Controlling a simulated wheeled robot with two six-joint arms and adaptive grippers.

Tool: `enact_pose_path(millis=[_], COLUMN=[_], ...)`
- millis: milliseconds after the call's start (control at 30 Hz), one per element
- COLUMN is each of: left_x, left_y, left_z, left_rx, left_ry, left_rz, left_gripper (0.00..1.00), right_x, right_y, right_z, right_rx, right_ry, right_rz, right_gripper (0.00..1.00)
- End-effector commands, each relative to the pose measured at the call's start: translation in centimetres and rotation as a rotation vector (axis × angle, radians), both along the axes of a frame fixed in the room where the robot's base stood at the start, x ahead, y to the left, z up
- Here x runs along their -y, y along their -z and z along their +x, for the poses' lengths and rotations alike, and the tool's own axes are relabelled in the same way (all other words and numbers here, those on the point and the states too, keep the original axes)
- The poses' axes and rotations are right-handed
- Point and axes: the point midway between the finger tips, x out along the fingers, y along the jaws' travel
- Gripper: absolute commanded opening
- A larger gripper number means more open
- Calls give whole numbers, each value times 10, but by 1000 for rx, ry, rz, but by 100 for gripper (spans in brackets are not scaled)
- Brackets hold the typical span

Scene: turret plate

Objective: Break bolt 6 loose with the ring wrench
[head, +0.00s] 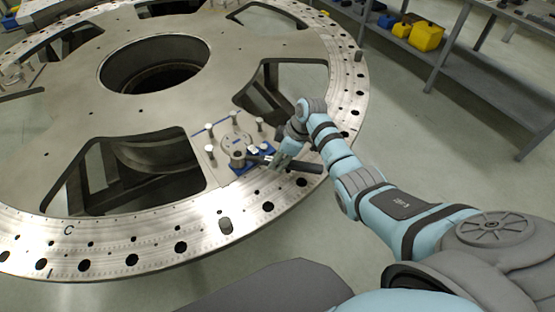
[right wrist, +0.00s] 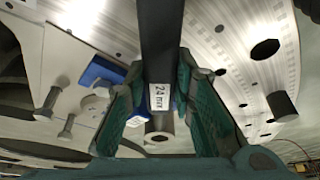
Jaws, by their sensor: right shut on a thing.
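My right gripper (head: 284,158) is shut on the dark ring wrench (head: 305,167), low over the turret plate's rim. In the right wrist view, my green fingers (right wrist: 163,85) lie on both sides of the wrench shaft (right wrist: 160,40), which carries a "24 mm" label. A grey round piece with a hole (right wrist: 159,129) shows beyond the label; I cannot tell whether the ring sits around a bolt. Several upright bolts (head: 210,151) stand on a pale fitting (head: 205,138) left of the gripper; two bolts (right wrist: 66,128) also show in the wrist view. No bolt number is readable. My left gripper is not in view.
The big round turret plate (head: 130,110) has a central hole and several large openings. A blue piece (head: 238,171) lies by the fitting. A short dark peg (head: 225,224) stands on the front rim. A shelf with yellow bins (head: 426,37) stands back right.

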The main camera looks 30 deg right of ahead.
Motion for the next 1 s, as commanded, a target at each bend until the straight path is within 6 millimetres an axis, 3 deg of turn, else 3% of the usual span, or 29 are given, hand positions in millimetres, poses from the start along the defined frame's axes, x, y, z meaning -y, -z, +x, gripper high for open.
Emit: enact_pose_path(millis=[233, 467, 700, 1000], left_x=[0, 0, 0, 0], left_y=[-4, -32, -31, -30], left_z=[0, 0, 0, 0], left_rx=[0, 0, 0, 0], left_ry=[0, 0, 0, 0], left_rz=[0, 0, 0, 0], left_gripper=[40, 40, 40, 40], right_x=[0, 0, 0, 0], right_y=[-6, -33, -52, -52], right_z=[2, 2, 2, 2], right_rx=[6, 7, 9, 7], right_ry=[1, 1, 1, 0], right_rz=[0, 1, 0, 1], right_gripper=[0, 0, 0, 0])
